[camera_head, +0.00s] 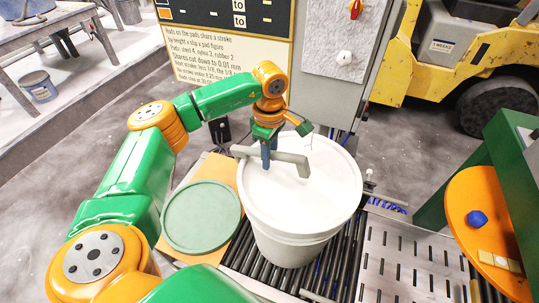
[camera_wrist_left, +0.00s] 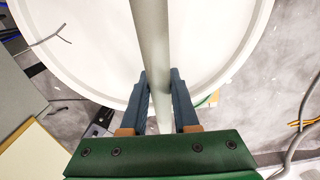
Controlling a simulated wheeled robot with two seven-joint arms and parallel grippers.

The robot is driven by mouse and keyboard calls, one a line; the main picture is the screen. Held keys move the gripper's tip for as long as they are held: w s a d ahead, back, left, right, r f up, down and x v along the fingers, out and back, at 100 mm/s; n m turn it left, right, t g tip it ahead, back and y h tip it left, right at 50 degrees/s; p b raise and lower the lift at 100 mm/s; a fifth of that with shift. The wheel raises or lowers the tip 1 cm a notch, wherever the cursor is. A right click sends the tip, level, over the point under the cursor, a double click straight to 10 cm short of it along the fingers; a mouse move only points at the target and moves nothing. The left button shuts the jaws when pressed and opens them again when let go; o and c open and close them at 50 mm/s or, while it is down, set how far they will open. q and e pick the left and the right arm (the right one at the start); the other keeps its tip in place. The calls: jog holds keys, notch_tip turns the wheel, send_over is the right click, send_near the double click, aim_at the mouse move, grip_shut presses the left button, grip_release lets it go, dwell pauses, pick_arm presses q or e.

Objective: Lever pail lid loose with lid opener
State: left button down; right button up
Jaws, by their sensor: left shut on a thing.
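The white pail (camera_head: 290,238) stands upright on the roller conveyor. Its round white lid (camera_head: 310,200) covers the top; it also fills the upper part of the left wrist view (camera_wrist_left: 215,45). My left gripper (camera_head: 268,155) is over the far left part of the lid, its blue fingers pointing down. It is shut on the grey lid opener (camera_head: 292,158), a bar with a bent end. In the left wrist view the opener (camera_wrist_left: 151,40) runs between the two fingers (camera_wrist_left: 160,90). I cannot tell whether the opener touches the rim. My right gripper is not in view.
A green disc (camera_head: 202,215) lies on a tan board left of the pail. The roller conveyor (camera_head: 335,262) runs beneath. A green frame with an orange plate (camera_head: 475,215) stands at right. Behind are a grey cabinet (camera_head: 335,75), a sign (camera_head: 230,50) and a yellow forklift (camera_head: 425,50).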

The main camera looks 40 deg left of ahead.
pick_arm(q)
notch_tip(320, 180, up, 7)
jog(key=p, duration=0.6)
jog(key=shift+r, duration=0.15)
jog(key=shift+w+f, duration=0.1)
jog(key=shift+f, duration=0.1)
